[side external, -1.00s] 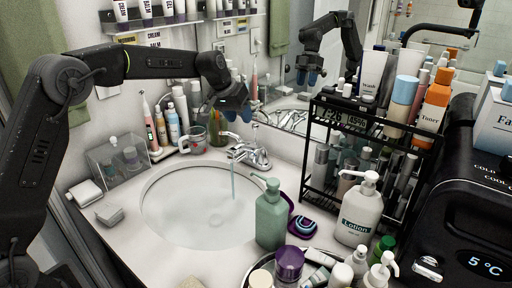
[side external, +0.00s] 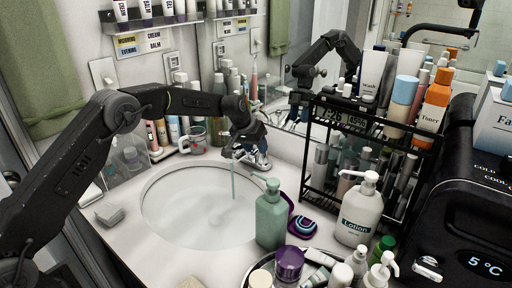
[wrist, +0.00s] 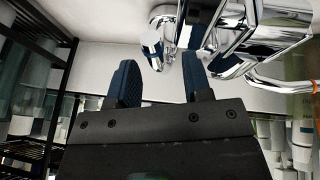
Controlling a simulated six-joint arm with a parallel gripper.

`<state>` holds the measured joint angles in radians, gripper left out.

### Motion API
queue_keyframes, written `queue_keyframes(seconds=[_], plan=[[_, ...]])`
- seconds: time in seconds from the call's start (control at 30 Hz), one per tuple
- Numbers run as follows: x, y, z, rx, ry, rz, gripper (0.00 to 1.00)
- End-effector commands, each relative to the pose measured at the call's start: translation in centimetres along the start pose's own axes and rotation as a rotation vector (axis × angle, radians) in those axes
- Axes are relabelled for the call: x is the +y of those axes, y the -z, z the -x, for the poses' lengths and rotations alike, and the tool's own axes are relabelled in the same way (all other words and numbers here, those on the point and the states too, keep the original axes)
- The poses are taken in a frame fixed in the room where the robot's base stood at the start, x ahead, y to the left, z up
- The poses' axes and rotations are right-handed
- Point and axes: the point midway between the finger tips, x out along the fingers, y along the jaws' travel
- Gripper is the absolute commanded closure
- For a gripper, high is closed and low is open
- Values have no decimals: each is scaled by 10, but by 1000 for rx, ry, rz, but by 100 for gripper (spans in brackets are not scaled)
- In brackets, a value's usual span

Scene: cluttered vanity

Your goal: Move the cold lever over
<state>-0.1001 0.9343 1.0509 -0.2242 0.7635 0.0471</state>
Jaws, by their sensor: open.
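The chrome faucet (side external: 262,160) stands at the back of the sink, and a thin stream of water falls from it into the basin. My gripper (side external: 246,138) is down over the faucet and hides much of it, including most of the levers. In the wrist view, my gripper (wrist: 158,75) is open with its two dark blue fingers apart. A chrome lever end (wrist: 155,45) shows just beyond the gap between the fingertips, with more of the faucet (wrist: 250,30) to the right. I cannot tell which lever is the cold one, or whether a finger touches it.
The white sink basin (side external: 200,208) holds water. A green pump bottle (side external: 271,215) stands at its right front. A black wire rack (side external: 318,175) with bottles stands right of the faucet. A glass mug (side external: 193,139) and several bottles stand behind the sink, left of my gripper.

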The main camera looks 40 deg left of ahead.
Motion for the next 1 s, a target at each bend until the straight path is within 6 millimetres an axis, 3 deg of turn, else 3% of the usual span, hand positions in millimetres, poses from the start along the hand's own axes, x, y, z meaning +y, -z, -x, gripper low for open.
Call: queue_keyframes(seconds=[0.33,0.8,1.0], plan=[[0,0,-4,1,0,0,56],[0,0,-3,0,0,0,100],[0,0,-3,0,0,0,100]])
